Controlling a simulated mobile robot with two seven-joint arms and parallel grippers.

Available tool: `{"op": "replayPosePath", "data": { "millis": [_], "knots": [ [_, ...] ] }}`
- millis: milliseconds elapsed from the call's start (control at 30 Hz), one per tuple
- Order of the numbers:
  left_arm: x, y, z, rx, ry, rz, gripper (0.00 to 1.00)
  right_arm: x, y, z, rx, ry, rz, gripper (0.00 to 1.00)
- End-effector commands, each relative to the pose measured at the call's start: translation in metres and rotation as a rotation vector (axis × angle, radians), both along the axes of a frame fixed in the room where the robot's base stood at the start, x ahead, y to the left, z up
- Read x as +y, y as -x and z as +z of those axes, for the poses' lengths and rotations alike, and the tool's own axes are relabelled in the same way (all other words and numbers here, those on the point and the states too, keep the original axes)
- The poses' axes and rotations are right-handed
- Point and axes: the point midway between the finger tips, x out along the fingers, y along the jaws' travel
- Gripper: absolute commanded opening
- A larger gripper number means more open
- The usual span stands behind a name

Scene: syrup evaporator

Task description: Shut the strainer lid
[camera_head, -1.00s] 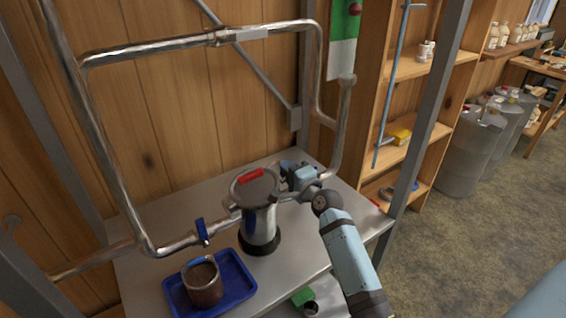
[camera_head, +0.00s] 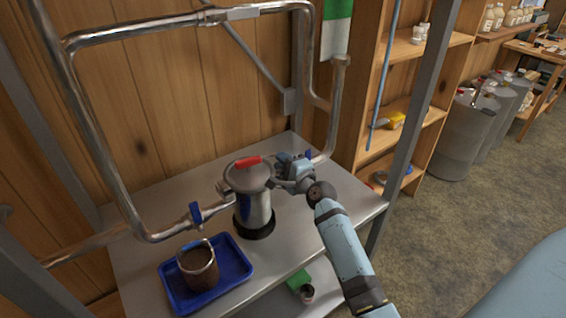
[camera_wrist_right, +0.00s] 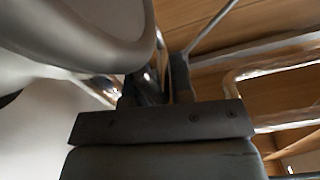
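The strainer (camera_head: 254,212) is an upright metal cylinder on a dark round base, joined to the pipework on the metal table. Its round grey lid (camera_head: 249,177) lies over the top and looks close to level. I cannot tell whether it is fully seated. A red handle (camera_head: 248,162) is on the lid. My right gripper (camera_head: 281,178) is at the lid's right edge, close to it or touching. In the right wrist view, a large grey rounded rim (camera_wrist_right: 95,45) fills the upper left, beside the dark fingers (camera_wrist_right: 162,88). Their gap is unclear. My left gripper is out of view.
A blue tray (camera_head: 238,282) with a brown-filled cup (camera_head: 198,268) stands front left of the strainer. A blue-handled valve (camera_head: 195,213) is on the left pipe. Pipes and a grey post (camera_head: 414,130) frame the table. Bare tabletop (camera_head: 340,205) shows at right.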

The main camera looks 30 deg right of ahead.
Motion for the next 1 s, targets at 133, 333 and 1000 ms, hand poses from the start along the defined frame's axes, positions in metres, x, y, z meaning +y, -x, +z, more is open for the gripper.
{"op": "replayPosePath", "data": {
  "millis": [133,333,1000],
  "knots": [
    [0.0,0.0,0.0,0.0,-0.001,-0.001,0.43,0.0,0.0,0.0,0.0,0.001,0.0,0.38],
    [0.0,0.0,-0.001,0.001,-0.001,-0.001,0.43,0.0,0.001,0.0,0.0,0.003,-0.001,0.38],
    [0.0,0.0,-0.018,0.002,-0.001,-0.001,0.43,-0.004,0.12,-0.002,0.002,0.003,-0.001,0.38]
  ]
}}
